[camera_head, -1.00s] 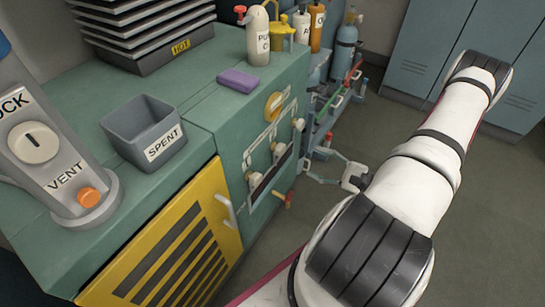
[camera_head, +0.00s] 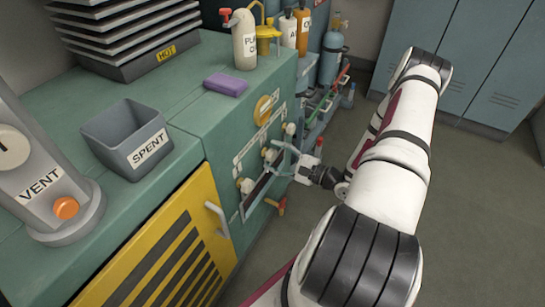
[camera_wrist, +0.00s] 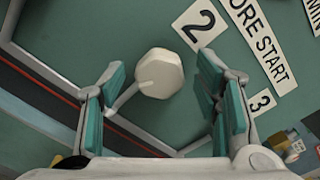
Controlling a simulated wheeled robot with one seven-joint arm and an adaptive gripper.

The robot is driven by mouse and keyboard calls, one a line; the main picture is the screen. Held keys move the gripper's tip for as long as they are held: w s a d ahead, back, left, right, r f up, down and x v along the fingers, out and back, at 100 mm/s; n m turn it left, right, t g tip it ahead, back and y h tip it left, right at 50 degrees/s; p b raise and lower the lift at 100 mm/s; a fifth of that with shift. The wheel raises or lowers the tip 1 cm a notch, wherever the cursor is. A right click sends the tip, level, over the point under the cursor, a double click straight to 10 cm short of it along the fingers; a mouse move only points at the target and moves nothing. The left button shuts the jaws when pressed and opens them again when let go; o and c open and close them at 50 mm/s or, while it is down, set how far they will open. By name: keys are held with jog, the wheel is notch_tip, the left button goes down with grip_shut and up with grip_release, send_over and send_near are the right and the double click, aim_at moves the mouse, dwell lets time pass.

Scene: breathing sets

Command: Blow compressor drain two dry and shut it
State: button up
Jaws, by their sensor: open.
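In the wrist view a cream, many-sided knob (camera_wrist: 158,73) with a short pointer stands on the green panel beside a label "2" (camera_wrist: 200,25). My gripper (camera_wrist: 163,92) is open, with one teal-padded finger on each side of the knob; I see gaps between pads and knob. A label "3" (camera_wrist: 262,102) lies to the right. In the head view my gripper (camera_head: 279,160) is at the cabinet's front face, by the middle knob (camera_head: 268,155) of a row. A nearer knob (camera_head: 245,187) and a farther knob (camera_head: 290,128) flank it.
An orange dial (camera_head: 263,109) sits higher on the face, and an orange-red handle (camera_head: 280,206) juts out below. A yellow slatted door with a pale handle (camera_head: 217,220) is to the left. On top stand a SPENT bin (camera_head: 128,138), a purple block (camera_head: 225,85) and a bottle (camera_head: 244,40).

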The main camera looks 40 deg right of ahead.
jog(key=shift+w+a, duration=0.2)
jog(key=shift+w, duration=0.35)
jog(key=c, duration=1.2)
jog(key=shift+o, duration=0.2)
